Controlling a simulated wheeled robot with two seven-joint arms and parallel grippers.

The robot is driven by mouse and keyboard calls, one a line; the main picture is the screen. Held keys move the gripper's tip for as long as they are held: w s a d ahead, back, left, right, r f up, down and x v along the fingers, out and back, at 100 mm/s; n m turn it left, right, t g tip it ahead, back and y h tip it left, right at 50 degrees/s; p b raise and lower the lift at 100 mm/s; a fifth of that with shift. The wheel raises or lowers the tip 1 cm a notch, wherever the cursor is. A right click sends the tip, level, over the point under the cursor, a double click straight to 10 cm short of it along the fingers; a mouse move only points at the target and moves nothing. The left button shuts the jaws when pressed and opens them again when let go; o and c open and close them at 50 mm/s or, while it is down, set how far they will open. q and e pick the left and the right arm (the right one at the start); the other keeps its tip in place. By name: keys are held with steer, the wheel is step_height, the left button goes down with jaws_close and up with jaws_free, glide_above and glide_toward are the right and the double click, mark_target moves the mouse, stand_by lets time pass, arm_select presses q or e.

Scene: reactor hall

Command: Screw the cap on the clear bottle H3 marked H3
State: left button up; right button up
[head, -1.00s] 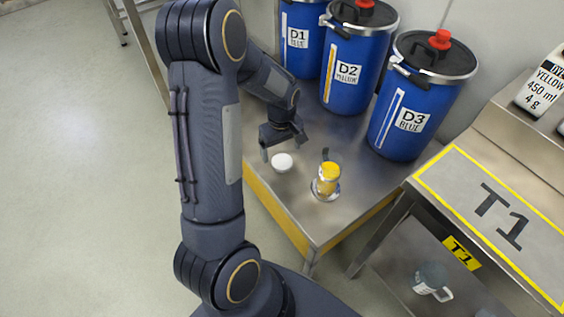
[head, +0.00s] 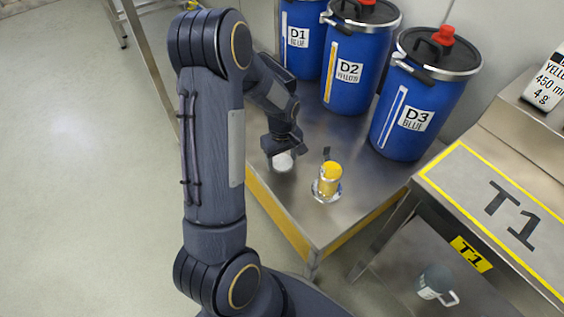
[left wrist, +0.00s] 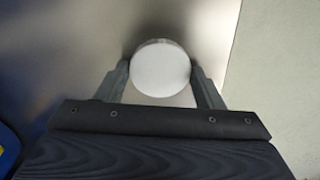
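The white round cap (head: 282,162) lies on the steel bench top (head: 290,198), near its left edge. My left gripper (head: 283,155) is down at the cap, and its fingers partly cover it in the head view. In the left wrist view the cap (left wrist: 160,68) sits between the two fingertips (left wrist: 160,75), with a narrow gap showing beside it; the fingers look open. A clear bottle (head: 328,181) with yellow contents stands upright just right of the gripper. No H3 mark is readable on it. My right gripper is out of view.
Blue drums D1 (head: 302,58), D2 (head: 362,80) and D3 (head: 433,85) stand at the back of the bench. Table T1 (head: 470,180) is at the right, with a grey mug (head: 434,283) below it. The bench front is clear.

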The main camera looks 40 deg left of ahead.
mark_target(281, 162)
arm_select(q)
steer(key=c, duration=0.4)
steer(key=shift+r, duration=0.1)
steer(key=shift+c, duration=0.2)
steer(key=shift+r+p, duration=0.3)
steer(key=shift+r, duration=0.3)
steer(key=r, duration=0.1)
steer(key=r+p, duration=0.1)
steer(key=shift+s+r, duration=0.2)
steer(key=shift+r, duration=0.2)
steer(key=s+d+r+p, duration=0.1)
steer(key=s+r+p, duration=0.1)
steer(key=s+r, duration=0.2)
steer(key=s+d+r+p, duration=0.2)
steer(key=s+r+p, duration=0.1)
steer(key=s, duration=0.6)
steer(key=shift+s+r+p, duration=0.15)
steer(key=shift+r+p, duration=0.2)
steer(key=shift+r, duration=0.55)
